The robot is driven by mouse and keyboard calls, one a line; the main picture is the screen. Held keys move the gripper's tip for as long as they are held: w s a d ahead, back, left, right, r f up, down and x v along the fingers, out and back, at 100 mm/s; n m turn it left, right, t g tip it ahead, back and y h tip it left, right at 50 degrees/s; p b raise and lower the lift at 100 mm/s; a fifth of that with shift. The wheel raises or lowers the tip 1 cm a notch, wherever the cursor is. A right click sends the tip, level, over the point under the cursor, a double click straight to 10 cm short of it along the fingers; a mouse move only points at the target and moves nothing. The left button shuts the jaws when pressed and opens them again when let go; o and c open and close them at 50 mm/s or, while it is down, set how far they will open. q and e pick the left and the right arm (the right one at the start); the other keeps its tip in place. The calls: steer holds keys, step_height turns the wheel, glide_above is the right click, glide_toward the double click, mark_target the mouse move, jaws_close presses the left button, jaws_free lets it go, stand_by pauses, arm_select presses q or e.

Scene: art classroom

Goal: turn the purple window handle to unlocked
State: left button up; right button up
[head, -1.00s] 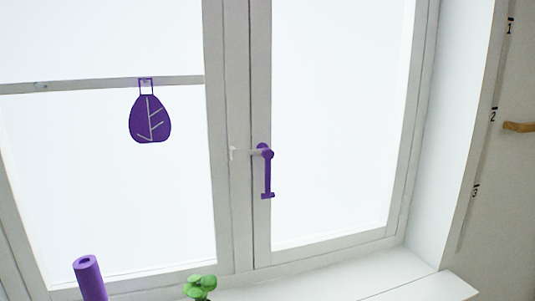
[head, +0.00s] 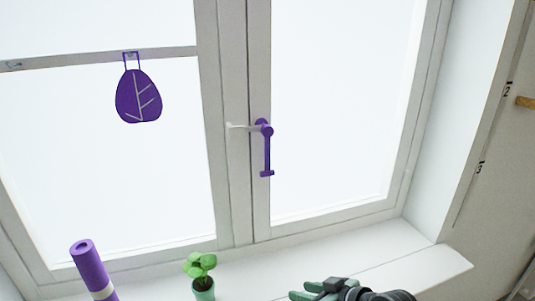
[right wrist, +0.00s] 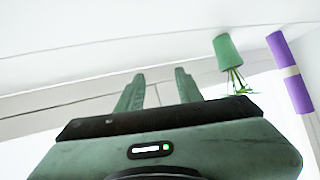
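The purple window handle (head: 266,152) is on the frame between the two panes in the head view, its grip hanging straight down from a round pivot. A pale piece reaches left from the pivot. My right gripper (head: 304,290) is at the bottom edge of the head view, over the sill, below and to the right of the handle and well apart from it. In the right wrist view its two green fingers (right wrist: 160,76) stand apart with nothing between them. The handle does not show in that view. My left gripper is not in view.
A potted green plant (head: 204,286) and a purple roll with a pale band (head: 91,268) stand at the lower left. A purple leaf ornament (head: 138,96) hangs on the left pane. The white sill (head: 405,262) is clear on the right.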

steer(key=w+a+r+n+t+y, duration=0.25)
steer(key=w+r, duration=0.65)
steer(key=r, duration=0.5)
steer(key=n+y+p, duration=0.1)
steer(key=y, duration=0.3)
glide_toward(268, 171)
step_height(268, 171, up, 4)
steer(key=w+a, duration=0.2)
steer(key=a, duration=0.1)
steer(key=shift+t, duration=0.25)
steer(key=p+x, duration=0.3)
steer(key=x, duration=0.3)
steer(key=shift+w+d+r, duration=0.1)
steer(key=shift+w, duration=0.15)
steer(key=shift+w+a+p, duration=0.3)
steer(key=shift+a+p, duration=0.05)
steer(key=shift+p, duration=0.05)
steer(key=shift+f, duration=0.2)
steer(key=shift+c, duration=0.4)
jaws_close()
